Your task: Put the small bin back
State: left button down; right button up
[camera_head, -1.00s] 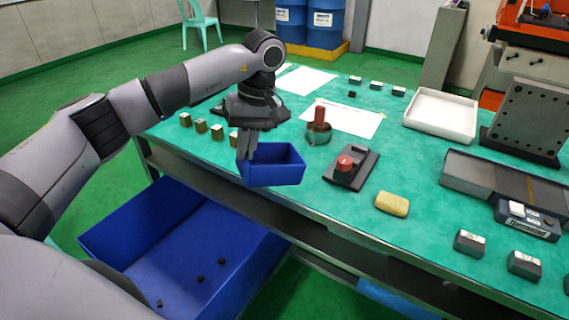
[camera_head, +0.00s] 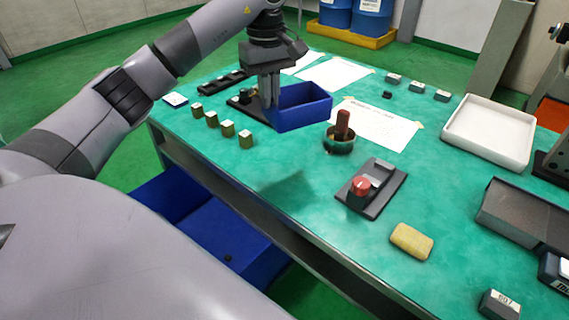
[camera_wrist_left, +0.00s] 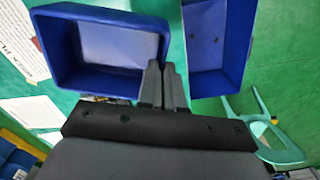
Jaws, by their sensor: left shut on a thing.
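The small blue bin (camera_head: 305,117) is upright, with its open top facing up, in the far left part of the head view, in front of the white sheets. My left gripper (camera_head: 268,98) is shut on its left wall. In the left wrist view the bin (camera_wrist_left: 100,88) looks empty, and the fingers (camera_wrist_left: 164,85) meet at its right wall. The bin appears held above the green table (camera_head: 230,165), with a dark shadow nearer the front edge; its exact height I cannot tell. My right gripper is in neither view.
Several brass-coloured blocks (camera_head: 227,128) stand along the left edge. A pot with a red handle (camera_head: 341,140), a black plate with a red knob (camera_head: 372,190), a yellow sponge (camera_head: 411,241) and a white tray (camera_head: 488,132) are to the right. A large blue bin (camera_head: 215,235) sits below the table.

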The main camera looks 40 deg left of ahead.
aim_at(270, 121)
pick_arm(q)
notch_tip(270, 121, down, 18)
jog(key=shift+r, duration=0.1)
dwell(0.4)
jog(key=c, duration=1.7)
grip_release()
jog(key=shift+f, duration=0.2)
jog(key=o, duration=0.4)
jog(key=shift+r, duration=0.2)
notch_tip(270, 121, up, 12)
jog(key=shift+b, duration=0.4)
